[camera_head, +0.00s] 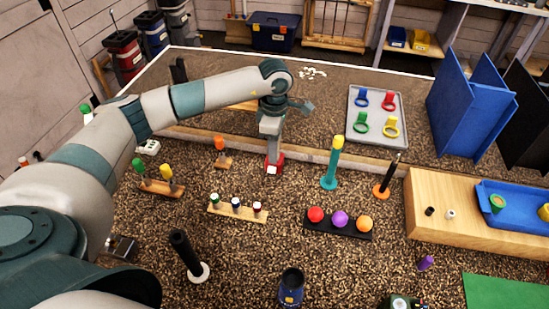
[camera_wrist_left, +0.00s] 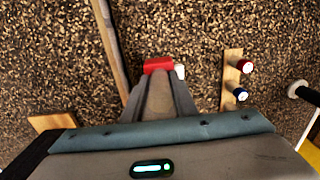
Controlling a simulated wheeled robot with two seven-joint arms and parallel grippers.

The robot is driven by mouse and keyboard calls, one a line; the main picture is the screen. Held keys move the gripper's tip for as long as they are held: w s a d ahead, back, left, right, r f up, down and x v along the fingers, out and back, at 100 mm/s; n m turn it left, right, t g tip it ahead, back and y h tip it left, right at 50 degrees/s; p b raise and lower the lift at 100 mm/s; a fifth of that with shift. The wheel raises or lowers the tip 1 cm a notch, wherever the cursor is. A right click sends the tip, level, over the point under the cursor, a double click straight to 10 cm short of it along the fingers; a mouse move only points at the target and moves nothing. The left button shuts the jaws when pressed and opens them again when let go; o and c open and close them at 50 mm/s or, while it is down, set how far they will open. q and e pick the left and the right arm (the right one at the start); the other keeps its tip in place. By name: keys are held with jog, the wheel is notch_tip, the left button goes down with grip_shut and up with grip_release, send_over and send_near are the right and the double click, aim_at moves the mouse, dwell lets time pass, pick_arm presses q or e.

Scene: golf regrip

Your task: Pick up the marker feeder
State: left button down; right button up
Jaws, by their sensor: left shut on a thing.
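A small red piece with a white part, seemingly the marker feeder (camera_head: 275,168), is at the tips of my left gripper (camera_head: 273,152), near the wooden strip on the speckled ground. My left gripper points down and is shut on it. In the left wrist view the red feeder (camera_wrist_left: 158,65) lies across the ends of the fingers (camera_wrist_left: 160,80), with the white part at its right. The fingers hide part of it, and I cannot tell whether it touches the ground. My right gripper is not in view.
A wooden rack with several capped bottles (camera_head: 237,209) stands in front. An orange-topped stand (camera_head: 221,155) is to the left, and a teal post with a yellow top (camera_head: 333,163) is to the right. A grey tray with coloured rings (camera_head: 376,140) lies behind right.

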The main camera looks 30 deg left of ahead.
pick_arm(q)
jog(key=s+d+r+b, duration=0.1)
jog(key=d+r+b, duration=0.4)
jog(key=d+r, duration=0.3)
jog(key=d, duration=0.3)
jog(key=shift+s+d, duration=0.3)
jog(key=shift+s, duration=0.1)
jog(key=shift+s+f, duration=0.1)
jog(key=shift+s, duration=0.05)
